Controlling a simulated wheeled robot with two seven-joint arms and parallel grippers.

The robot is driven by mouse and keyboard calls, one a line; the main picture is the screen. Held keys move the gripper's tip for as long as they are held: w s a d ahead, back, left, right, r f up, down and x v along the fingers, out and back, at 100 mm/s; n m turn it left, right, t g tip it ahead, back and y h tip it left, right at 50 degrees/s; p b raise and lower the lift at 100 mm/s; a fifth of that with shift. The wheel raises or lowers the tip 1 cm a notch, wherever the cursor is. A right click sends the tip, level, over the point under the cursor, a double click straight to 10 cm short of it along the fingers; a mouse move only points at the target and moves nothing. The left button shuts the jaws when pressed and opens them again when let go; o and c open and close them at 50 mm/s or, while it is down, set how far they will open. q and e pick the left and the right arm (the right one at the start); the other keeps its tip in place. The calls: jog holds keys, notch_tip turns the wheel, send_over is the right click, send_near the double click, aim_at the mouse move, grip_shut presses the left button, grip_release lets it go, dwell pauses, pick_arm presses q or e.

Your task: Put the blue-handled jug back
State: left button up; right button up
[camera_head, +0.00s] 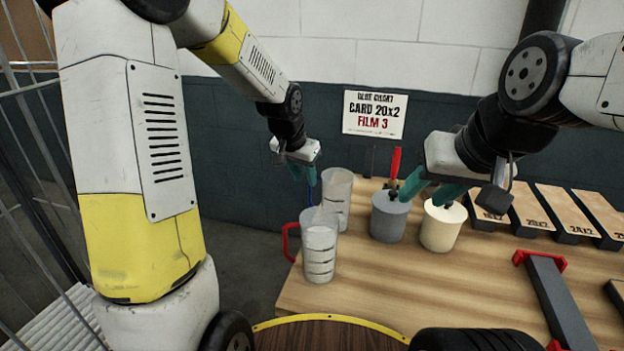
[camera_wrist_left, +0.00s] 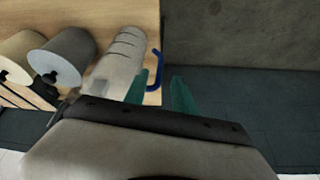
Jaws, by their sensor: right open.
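The blue-handled jug (camera_head: 338,200) stands upright at the back left edge of the wooden table, partly behind a red-handled jug (camera_head: 319,262). Its blue handle (camera_wrist_left: 161,66) shows best in the left wrist view, where the jug body (camera_wrist_left: 117,56) lies to the left. My left gripper (camera_head: 305,178) is above and beside the handle. Its two teal fingers (camera_wrist_left: 161,78) are apart, with the handle's end between or just beyond their tips; contact cannot be told. My right gripper (camera_head: 431,188) is open above a grey pot (camera_head: 388,221) and a cream pot (camera_head: 442,232).
A red-handled tool (camera_head: 395,163) stands behind the grey pot. Several labelled boxes (camera_head: 562,212) and a grey bar with red ends (camera_head: 556,300) lie at right. The table's front middle is clear.

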pick_arm(q)
jog(key=s+a+r+n+t, duration=0.1)
jog(key=s+a+r, duration=0.1)
jog(key=s+r, duration=0.45)
jog(key=s+a+r+n, duration=0.1)
jog(key=s+a+r, duration=0.2)
jog(key=s+r, duration=0.4)
jog(key=s+a+n+t, duration=0.1)
jog(key=s+n, duration=0.1)
jog(key=s, duration=1)
jog(key=shift+s, duration=0.15)
jog(key=shift+a, duration=0.1)
